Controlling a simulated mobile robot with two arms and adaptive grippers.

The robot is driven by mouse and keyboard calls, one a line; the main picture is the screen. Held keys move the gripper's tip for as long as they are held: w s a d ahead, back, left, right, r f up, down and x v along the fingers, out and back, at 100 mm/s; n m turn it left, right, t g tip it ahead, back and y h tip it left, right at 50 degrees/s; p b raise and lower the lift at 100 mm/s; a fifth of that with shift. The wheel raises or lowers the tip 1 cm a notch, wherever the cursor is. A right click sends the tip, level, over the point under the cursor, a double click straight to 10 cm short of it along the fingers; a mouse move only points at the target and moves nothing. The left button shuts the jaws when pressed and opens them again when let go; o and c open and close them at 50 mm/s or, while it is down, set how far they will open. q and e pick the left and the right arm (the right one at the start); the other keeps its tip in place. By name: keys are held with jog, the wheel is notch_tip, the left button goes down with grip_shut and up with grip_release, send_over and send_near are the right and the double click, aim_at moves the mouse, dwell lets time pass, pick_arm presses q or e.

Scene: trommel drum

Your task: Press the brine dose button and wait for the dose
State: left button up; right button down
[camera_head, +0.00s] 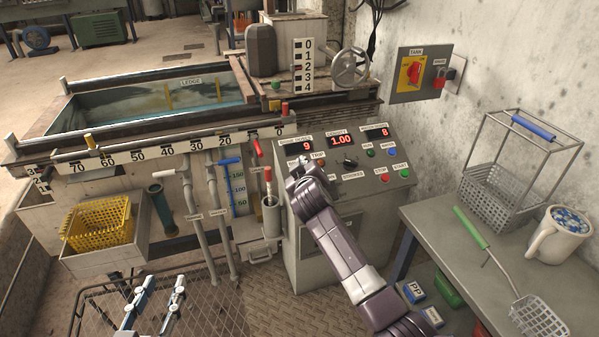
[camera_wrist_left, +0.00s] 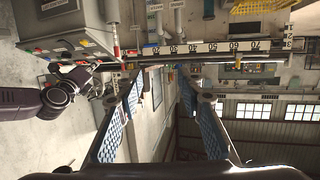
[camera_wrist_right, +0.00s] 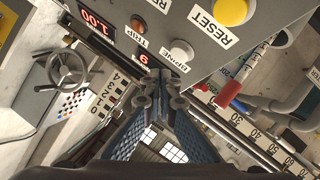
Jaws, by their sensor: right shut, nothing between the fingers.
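The control panel (camera_head: 345,150) has red displays reading 9, 1.00 and 8. In the right wrist view, a round white button (camera_wrist_right: 181,50) sits beside the BRINE label (camera_wrist_right: 175,61). My right gripper (camera_wrist_right: 163,84) is shut and empty, its fingertips close to the panel by that label. I cannot tell whether they touch the panel. In the head view, my right gripper (camera_head: 299,166) is at the panel's left side and hides the controls there.
A water tank (camera_head: 150,105) with a numbered scale stands left of the panel. A grey bench (camera_head: 480,270) at right holds a wire basket (camera_head: 495,185), a mug (camera_head: 555,240) and a green-handled scoop (camera_head: 535,318).

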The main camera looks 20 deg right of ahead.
jog(key=shift+w+f+b, duration=0.3)
jog(key=shift+f+b, duration=0.2)
jog(key=shift+f, duration=0.1)
pick_arm(q)
notch_tip(320, 180, up, 7)
jog(key=w+d+t+h, duration=0.1)
jog(key=t, duration=0.2)
jog(key=shift+f, duration=0.15)
pick_arm(e)
jog(key=shift+w, duration=0.1)
pick_arm(q)
jog(key=shift+d, duration=0.1)
pick_arm(e)
jog(key=shift+f, duration=0.15)
dwell(0.4)
pick_arm(q)
jog(key=shift+s+d+r+t, duration=0.1)
jog(key=shift+r+t, duration=0.6)
jog(key=shift+r, duration=0.3)
pick_arm(e)
jog(key=shift+w+f, duration=0.15)
jog(key=shift+f, duration=0.1)
